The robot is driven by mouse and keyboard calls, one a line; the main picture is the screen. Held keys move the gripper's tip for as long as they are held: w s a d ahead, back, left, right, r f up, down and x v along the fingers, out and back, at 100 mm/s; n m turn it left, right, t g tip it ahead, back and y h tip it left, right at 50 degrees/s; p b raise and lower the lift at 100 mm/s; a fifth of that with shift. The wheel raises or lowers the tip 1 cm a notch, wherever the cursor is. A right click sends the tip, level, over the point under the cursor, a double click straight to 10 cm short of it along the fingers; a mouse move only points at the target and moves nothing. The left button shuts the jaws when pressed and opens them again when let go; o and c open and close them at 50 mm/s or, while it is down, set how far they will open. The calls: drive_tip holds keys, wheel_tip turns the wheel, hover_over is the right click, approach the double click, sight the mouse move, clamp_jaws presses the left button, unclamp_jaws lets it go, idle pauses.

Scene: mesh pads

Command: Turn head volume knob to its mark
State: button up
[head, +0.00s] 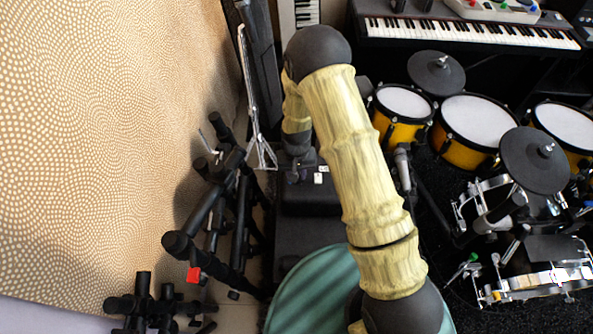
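My gripper (293,174) shows only as a small dark shape at the end of my arm, just above a black box (305,235) at the middle of the view. Whether its fingers are open or shut cannot be made out. A small white label or block (318,178) lies right of the gripper on the black surface. No volume knob or mark can be told apart; they are too small or hidden by the gripper and arm. Contact between the gripper and the box cannot be judged.
Black stands (230,195) crowd the left beside a dotted wall (90,110). A silver stand (250,95) rises behind them. Yellow drums (468,150), cymbals (534,160) and a microphone (403,168) stand right. A keyboard (470,35) is at the back. A teal round surface (310,295) is in front.

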drive_tip(key=shift+m, duration=0.9)
drive_tip(key=o, duration=1)
drive_tip(key=shift+c, duration=0.2)
wheel_tip(320, 180, up, 18)
drive_tip(key=p, duration=0.2)
drive_tip(key=shift+f, duration=0.2)
